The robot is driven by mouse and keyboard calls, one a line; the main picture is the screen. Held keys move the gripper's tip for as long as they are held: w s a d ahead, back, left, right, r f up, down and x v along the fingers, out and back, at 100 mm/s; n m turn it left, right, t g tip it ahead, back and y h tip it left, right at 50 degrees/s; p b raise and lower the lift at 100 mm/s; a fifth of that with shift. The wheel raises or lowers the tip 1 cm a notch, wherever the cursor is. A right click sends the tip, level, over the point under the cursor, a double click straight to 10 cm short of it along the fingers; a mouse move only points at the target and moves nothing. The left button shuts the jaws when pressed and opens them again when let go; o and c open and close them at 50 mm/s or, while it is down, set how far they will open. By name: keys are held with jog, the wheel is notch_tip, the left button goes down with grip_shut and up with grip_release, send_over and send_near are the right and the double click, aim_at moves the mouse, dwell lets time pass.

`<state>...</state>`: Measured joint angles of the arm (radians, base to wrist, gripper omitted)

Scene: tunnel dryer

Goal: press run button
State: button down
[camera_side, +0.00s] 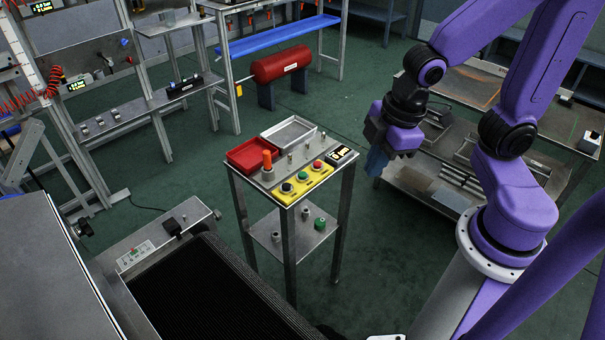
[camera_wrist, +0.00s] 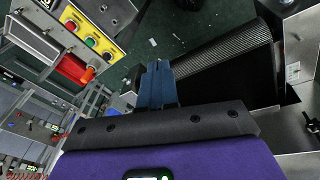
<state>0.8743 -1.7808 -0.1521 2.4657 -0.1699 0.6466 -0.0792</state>
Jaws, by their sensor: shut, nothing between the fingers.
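A yellow button panel (camera_side: 303,184) lies along the front edge of a small metal stand. It carries a black button (camera_side: 287,187), a green button (camera_side: 302,174) and a red button (camera_side: 317,164); no label is readable to tell which is run. In the wrist view the panel (camera_wrist: 82,30) is at the upper left, with the red (camera_wrist: 70,25), green (camera_wrist: 90,42) and black (camera_wrist: 107,57) buttons visible. My gripper (camera_side: 376,166) has blue fingers, shut and empty, pointing down, to the right of the stand and apart from it. Its fingers (camera_wrist: 157,72) show centrally in the wrist view.
A dark conveyor belt (camera_side: 205,290) runs at front left. A workbench (camera_side: 515,150) stands behind my arm.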

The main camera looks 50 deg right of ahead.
jog(key=w+d+f+n+t+y, duration=0.1)
jog(key=w+f+n+t, duration=0.2)
jog(key=w, duration=1.2)
jog(key=n+t+y, duration=0.2)
jog(key=y, duration=0.2)
send_over(306, 175)
notch_tip(306, 175, down, 6)
jog(key=shift+f, duration=0.1)
jog(key=shift+f, duration=4.4)
jog(key=shift+f, duration=0.1)
jog(key=shift+f, duration=0.3)
